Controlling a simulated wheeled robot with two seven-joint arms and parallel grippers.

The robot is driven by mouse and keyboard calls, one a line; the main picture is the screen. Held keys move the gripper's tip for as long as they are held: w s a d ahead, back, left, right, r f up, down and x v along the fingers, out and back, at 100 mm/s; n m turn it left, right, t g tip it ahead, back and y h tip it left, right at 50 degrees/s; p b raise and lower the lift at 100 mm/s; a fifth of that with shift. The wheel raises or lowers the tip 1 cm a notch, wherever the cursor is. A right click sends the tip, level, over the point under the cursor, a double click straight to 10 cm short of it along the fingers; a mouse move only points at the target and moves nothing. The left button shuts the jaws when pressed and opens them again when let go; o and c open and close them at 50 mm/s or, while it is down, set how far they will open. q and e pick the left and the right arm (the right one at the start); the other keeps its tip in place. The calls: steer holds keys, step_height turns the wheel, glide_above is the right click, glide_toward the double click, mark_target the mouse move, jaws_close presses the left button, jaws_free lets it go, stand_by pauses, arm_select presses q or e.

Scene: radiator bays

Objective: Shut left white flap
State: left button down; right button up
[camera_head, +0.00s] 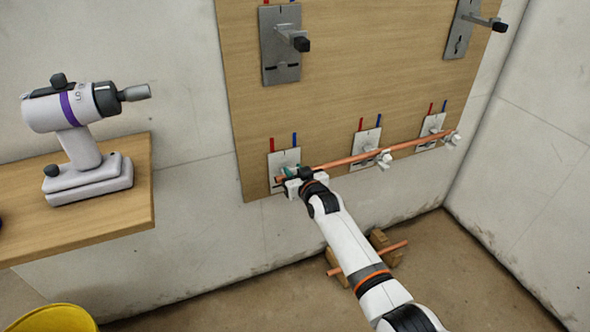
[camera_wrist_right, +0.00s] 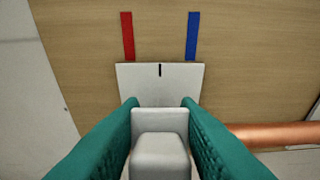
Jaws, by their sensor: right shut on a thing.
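The left white plate (camera_head: 285,158) is on the wooden board, below a red and a blue mark; it also shows in the wrist view (camera_wrist_right: 135,80). My right gripper (camera_head: 298,173) is at this plate, its green fingers (camera_wrist_right: 160,103) shut on the white flap (camera_wrist_right: 160,152) between them. My gripper mostly hides the flap in the head view, so I cannot tell its exact angle. A copper pipe (camera_head: 345,160) runs along the row of white holders; in the wrist view it is right of the flap (camera_wrist_right: 275,134), partly behind a finger. My left gripper is not in view.
Two more white holders (camera_head: 366,143) (camera_head: 432,127) are along the pipe. Grey metal brackets (camera_head: 282,65) (camera_head: 462,28) are higher up. A drill-like tool (camera_head: 78,130) stands on a wooden shelf (camera_head: 135,205). Another copper pipe (camera_head: 370,257) rests on wooden blocks on the floor.

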stand_by(0.5)
steer(key=o, duration=0.8)
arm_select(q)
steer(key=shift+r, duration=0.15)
arm_select(e)
steer(key=shift+s, duration=0.1)
steer(key=shift+s+d+r, duration=0.1)
steer(key=shift+s, duration=0.1)
steer(key=shift+p+v, duration=0.9)
steer(key=shift+v, duration=0.25)
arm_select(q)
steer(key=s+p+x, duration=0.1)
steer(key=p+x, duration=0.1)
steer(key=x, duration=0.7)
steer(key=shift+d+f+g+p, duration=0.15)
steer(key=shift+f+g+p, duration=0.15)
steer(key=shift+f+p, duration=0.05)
arm_select(e)
steer(key=shift+v, duration=4.55)
